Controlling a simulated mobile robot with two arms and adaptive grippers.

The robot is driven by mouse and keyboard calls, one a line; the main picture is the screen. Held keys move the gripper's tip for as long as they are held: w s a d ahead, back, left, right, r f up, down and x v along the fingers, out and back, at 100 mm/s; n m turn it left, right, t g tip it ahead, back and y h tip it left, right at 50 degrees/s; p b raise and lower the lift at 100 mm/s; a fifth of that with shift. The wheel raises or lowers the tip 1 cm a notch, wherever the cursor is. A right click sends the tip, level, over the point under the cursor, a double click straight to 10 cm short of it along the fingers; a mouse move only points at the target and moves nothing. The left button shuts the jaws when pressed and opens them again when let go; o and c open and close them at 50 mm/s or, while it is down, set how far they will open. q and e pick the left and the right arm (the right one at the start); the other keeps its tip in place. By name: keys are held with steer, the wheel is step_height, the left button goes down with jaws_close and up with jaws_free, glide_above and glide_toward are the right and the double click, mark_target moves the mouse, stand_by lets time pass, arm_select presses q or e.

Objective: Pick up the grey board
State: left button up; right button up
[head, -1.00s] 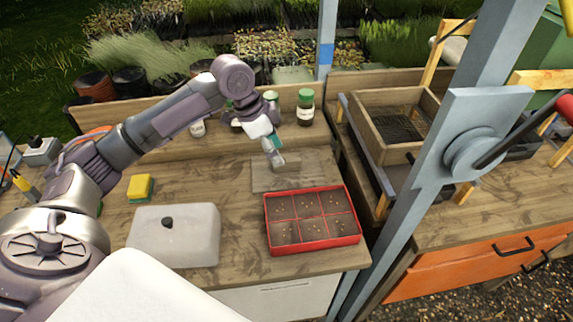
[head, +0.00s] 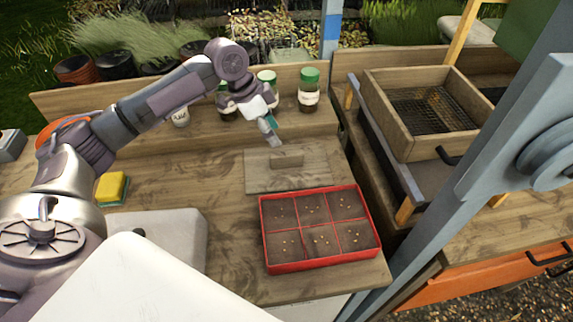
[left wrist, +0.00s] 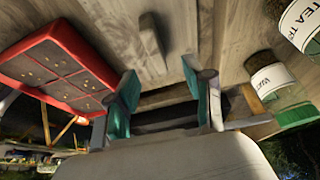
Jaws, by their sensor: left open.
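The grey board (head: 262,182) lies flat on the wooden bench, just behind the red tray in the head view. A short block like a handle (head: 287,160) stands up from its middle. My left gripper (head: 273,137) is over the board's back edge, behind the block and apart from it. In the left wrist view the two teal-padded fingers of my left gripper (left wrist: 165,103) are spread wide. A dark bar shows between them, and I cannot tell for sure what it is. My right gripper is not in view.
The red seed tray (head: 321,266) sits in front of the board. Several green-lidded jars, one being this jar (head: 309,92), stand on the back ledge. A sponge (head: 112,188) lies at left.

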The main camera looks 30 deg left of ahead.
mark_target(284, 153)
arm_select(q)
steer(key=x, duration=0.4)
steer(key=shift+s+d+f, duration=0.1)
steer(key=shift+d, duration=0.1)
steer(key=shift+f, duration=0.3)
steer(key=x, duration=0.1)
steer(key=p+x, duration=0.1)
steer(key=x, duration=0.3)
steer(key=shift+s+p, duration=0.3)
steer(key=shift+p, duration=0.05)
steer(key=shift+w+f, duration=0.1)
steer(key=shift+f, duration=0.15)
steer(key=shift+r, duration=0.1)
jaws_close()
